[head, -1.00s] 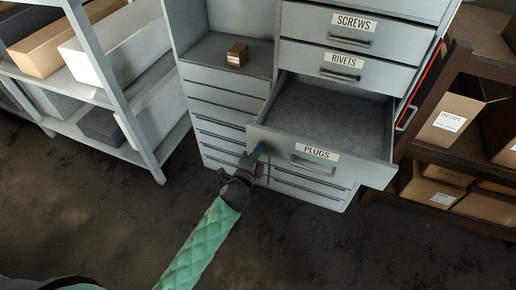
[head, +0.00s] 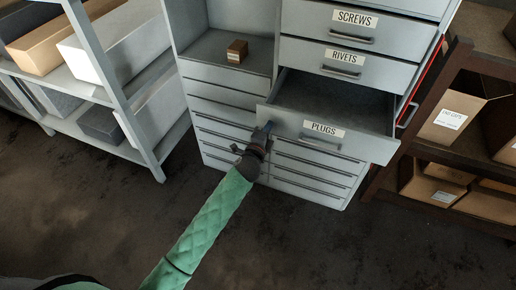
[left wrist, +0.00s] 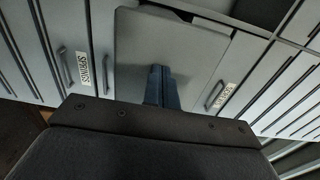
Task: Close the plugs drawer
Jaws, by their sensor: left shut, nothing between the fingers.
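The plugs drawer (head: 300,128) is a grey drawer labelled PLUGS. In the head view it stands partly out of the cabinet, and its inside looks empty. My left gripper (head: 266,130) is at the left part of its front, left of the label and handle. The fingertips look to be against the front; exact contact is hard to tell. In the left wrist view the blue fingers (left wrist: 161,88) are together with nothing between them, in front of a grey panel. My right gripper is not in view.
The screws drawer (head: 362,27) and rivets drawer (head: 345,67) above are shut. A small brown box (head: 237,51) sits in the cabinet's open bay. A grey shelf unit (head: 118,88) stands at left, a dark rack with cartons (head: 452,118) at right. The floor in front is clear.

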